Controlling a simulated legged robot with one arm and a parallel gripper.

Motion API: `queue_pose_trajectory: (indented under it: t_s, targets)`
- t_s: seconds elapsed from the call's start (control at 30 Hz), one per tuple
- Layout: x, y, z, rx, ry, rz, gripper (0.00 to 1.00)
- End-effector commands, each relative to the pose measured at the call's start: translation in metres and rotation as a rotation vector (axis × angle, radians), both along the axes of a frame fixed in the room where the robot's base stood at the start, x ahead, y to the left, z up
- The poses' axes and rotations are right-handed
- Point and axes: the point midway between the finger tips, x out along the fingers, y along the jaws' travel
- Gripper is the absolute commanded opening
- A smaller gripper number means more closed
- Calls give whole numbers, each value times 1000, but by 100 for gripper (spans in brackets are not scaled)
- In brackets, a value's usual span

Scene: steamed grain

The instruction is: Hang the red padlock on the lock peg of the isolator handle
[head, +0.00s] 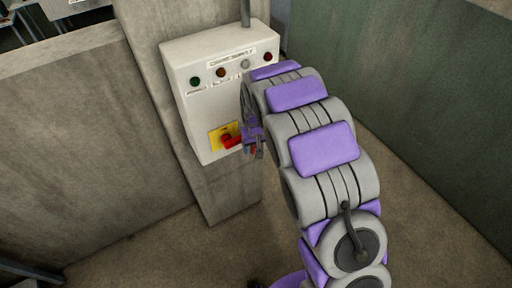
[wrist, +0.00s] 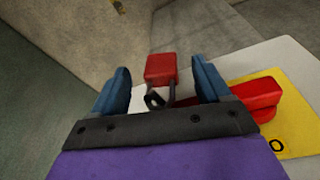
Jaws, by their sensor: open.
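The red padlock (wrist: 160,68) shows between my gripper's fingers in the wrist view, its body away from the palm and its shackle toward it. The shackle meets a small dark loop or peg end (wrist: 154,100); I cannot tell for sure whether it is around it. My gripper (wrist: 162,84) is open, with a gap on both sides of the padlock body. The red isolator handle (wrist: 258,95) is just right of the fingers, on a yellow plate (wrist: 288,112). In the head view my gripper (head: 254,140) is beside the handle (head: 232,142); the padlock is mostly hidden.
The pale control box (head: 200,120) carries several coloured buttons and lamps and is mounted on a concrete column (head: 235,195). A green wall (head: 420,110) stands to the right and a concrete wall (head: 80,140) to the left. The floor (head: 190,255) in front looks clear.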

Motion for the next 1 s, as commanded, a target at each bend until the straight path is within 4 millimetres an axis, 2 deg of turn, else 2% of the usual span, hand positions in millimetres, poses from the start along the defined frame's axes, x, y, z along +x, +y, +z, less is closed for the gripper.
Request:
queue_pose_trajectory:
  t_s: [0.3,0.6,0.87,1.0]
  targets:
    - [-11,2,69,1,-7,1,76]
    - [-22,2,126,-1,-3,1,76]
    - [-28,0,147,-3,1,-3,76]
    - [-45,-20,150,-9,19,-30,76]
